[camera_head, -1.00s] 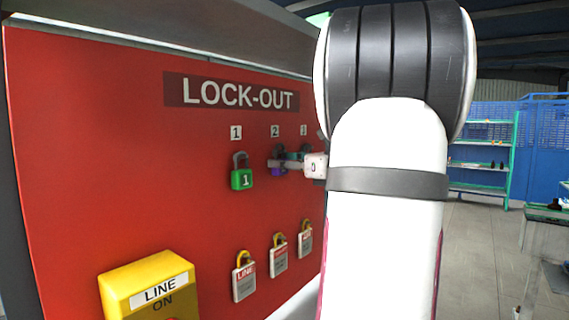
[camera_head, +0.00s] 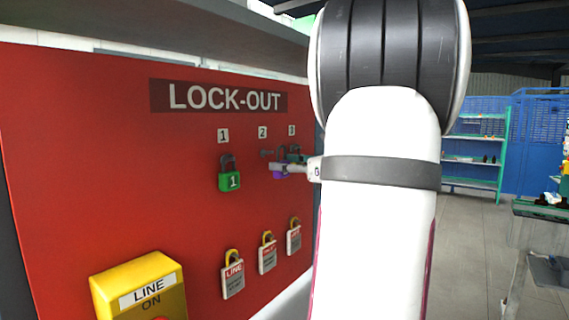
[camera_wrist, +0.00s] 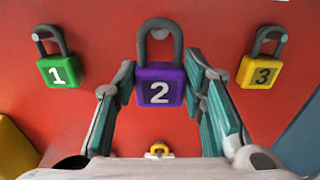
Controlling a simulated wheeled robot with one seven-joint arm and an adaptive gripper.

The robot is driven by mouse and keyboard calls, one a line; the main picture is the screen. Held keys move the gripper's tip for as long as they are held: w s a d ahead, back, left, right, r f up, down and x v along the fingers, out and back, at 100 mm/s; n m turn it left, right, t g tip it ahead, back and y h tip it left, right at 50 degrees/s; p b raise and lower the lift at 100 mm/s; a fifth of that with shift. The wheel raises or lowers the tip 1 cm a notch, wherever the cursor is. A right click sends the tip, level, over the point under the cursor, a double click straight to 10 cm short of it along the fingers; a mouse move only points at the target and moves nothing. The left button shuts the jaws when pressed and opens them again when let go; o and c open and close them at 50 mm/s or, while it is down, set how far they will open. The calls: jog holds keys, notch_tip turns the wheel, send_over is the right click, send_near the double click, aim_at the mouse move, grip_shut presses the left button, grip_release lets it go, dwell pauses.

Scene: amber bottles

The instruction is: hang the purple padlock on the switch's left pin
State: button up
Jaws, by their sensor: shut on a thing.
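The purple padlock (camera_wrist: 160,86), marked 2, is upright between the fingers of my gripper (camera_wrist: 160,92) in the wrist view. The teal-padded fingers are shut on its sides, and its grey shackle points up. In the head view the padlock (camera_head: 278,173) is small and partly covered by my gripper (camera_head: 284,166). It is in front of the red board, to the right of the peg (camera_head: 266,153) under label 2, and looks clear of it. A yellow LINE ON box (camera_head: 104,286) is at lower left, cut off by the picture's edge. I cannot make out the switch's pins.
A green padlock (camera_head: 230,180) hangs at label 1, left of the purple one. A yellow padlock (camera_wrist: 261,72) hangs on the right in the wrist view. My arm hides the board's right side.

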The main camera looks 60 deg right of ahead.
jog(key=shift+s+a+p, duration=0.15)
jog(key=shift+s+p, duration=0.35)
jog(key=shift+s, duration=0.65)
dwell(0.8)
